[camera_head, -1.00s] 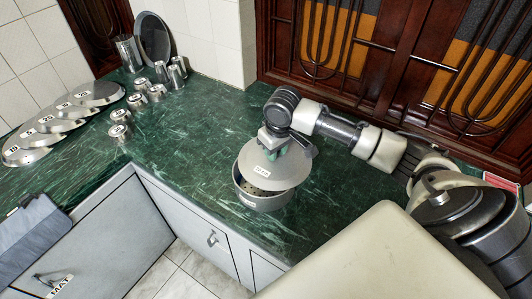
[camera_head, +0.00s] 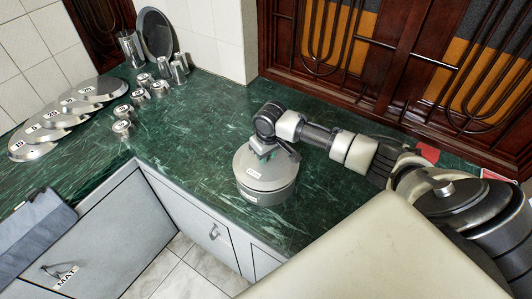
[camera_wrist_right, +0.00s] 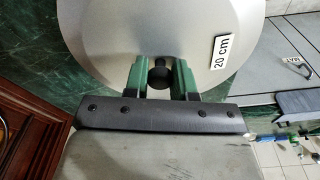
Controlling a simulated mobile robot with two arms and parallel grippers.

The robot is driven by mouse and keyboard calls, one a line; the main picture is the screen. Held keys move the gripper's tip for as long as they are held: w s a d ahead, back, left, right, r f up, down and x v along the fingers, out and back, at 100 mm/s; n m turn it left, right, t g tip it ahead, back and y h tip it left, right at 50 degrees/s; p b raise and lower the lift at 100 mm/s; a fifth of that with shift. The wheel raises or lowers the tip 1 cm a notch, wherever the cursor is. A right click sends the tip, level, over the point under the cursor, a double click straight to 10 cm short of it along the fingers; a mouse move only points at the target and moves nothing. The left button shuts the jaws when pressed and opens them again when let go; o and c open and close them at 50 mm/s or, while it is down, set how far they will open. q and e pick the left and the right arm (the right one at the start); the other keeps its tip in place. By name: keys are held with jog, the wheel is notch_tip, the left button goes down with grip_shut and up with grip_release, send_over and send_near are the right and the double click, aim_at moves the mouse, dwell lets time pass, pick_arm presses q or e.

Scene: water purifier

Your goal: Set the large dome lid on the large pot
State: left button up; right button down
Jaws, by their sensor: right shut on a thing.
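The large dome lid (camera_head: 255,172) is grey metal with a white label, and it rests over the top of the large pot (camera_head: 268,195) on the green counter. The lid covers the pot's opening, and no clear gap shows between the rims. My right gripper (camera_head: 264,150) is above the lid. In the right wrist view, the lid (camera_wrist_right: 110,40) carries a "20 cm" label, and the green fingers of my right gripper (camera_wrist_right: 160,75) are shut on its dark knob (camera_wrist_right: 158,74). The pot's inside is hidden. My left gripper is not in view.
Several flat metal lids (camera_head: 62,120) lie overlapping on the left of the green counter (camera_head: 190,140). Several small labelled metal cups (camera_head: 141,95) stand near the back. A round metal tray (camera_head: 156,33) leans on the wall. The counter left of the pot is clear.

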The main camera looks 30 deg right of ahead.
aim_at(269, 163)
jog(key=shift+f, duration=0.5)
jog(key=c, duration=0.9)
grip_release()
jog(key=shift+r, duration=0.45)
jog(key=r, duration=0.4)
jog(key=s+r+b, duration=0.1)
jog(key=r, duration=0.7)
jog(key=shift+s+r+b, duration=0.1)
jog(key=shift+s+b, duration=0.15)
jog(key=shift+b, duration=0.05)
